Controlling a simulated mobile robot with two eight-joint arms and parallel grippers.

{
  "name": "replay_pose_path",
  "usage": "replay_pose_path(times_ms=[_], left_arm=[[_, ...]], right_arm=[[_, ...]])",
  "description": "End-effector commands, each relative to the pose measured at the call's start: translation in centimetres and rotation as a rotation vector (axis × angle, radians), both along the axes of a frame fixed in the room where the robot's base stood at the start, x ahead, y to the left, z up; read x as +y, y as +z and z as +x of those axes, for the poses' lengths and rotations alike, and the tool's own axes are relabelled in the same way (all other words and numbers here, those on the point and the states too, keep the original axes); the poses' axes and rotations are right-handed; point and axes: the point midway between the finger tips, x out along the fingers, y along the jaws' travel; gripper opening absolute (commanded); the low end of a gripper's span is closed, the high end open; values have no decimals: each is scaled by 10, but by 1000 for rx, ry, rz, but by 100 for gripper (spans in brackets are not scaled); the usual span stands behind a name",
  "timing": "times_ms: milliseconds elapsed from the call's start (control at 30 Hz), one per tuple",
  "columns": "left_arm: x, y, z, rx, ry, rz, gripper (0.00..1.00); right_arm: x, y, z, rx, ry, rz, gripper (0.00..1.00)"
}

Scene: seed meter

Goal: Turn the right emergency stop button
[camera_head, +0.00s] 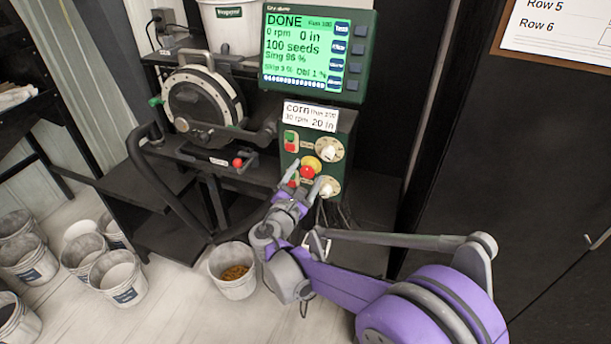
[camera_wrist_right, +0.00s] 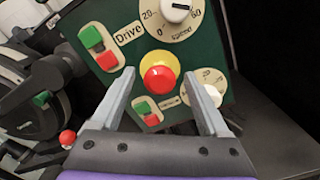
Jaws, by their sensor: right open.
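The emergency stop button (camera_head: 308,172) is a red mushroom head on a yellow collar, on the front of the dark green control box (camera_head: 346,128). It is the only button of this kind that I can make out. In the right wrist view the red head (camera_wrist_right: 158,79) lies between the two fingers, nearer the left one. My right gripper (camera_head: 305,178) is open in front of the box, its fingers pointing at the panel. I see no clear contact with the button. My left gripper is not in view.
Green and red Drive switches (camera_wrist_right: 98,47), a speed dial (camera_wrist_right: 175,10) and a lower dial (camera_wrist_right: 212,95) surround the button. The screen (camera_head: 305,50) above reads DONE. The seed meter (camera_head: 203,100) stands left, with a red-knobbed lever (camera_head: 238,163). A seed bucket (camera_head: 233,272) sits below.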

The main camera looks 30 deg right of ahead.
Motion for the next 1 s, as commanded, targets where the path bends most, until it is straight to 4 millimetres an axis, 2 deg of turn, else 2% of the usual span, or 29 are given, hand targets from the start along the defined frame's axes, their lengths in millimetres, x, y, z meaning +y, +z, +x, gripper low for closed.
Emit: replay_pose_path(times_ms=[167, 267, 500, 700, 1000], left_arm=[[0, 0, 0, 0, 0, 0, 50], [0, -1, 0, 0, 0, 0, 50], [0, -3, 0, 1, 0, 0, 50], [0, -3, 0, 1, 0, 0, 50], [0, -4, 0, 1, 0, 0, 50]], right_arm=[[3, 0, -2, 0, 1, 0, 78], [13, 0, -9, 0, 3, 0, 78], [50, -1, -41, 0, 6, 2, 78], [74, 0, -62, -1, 4, 1, 78], [82, 0, -70, 0, 0, 0, 78]])
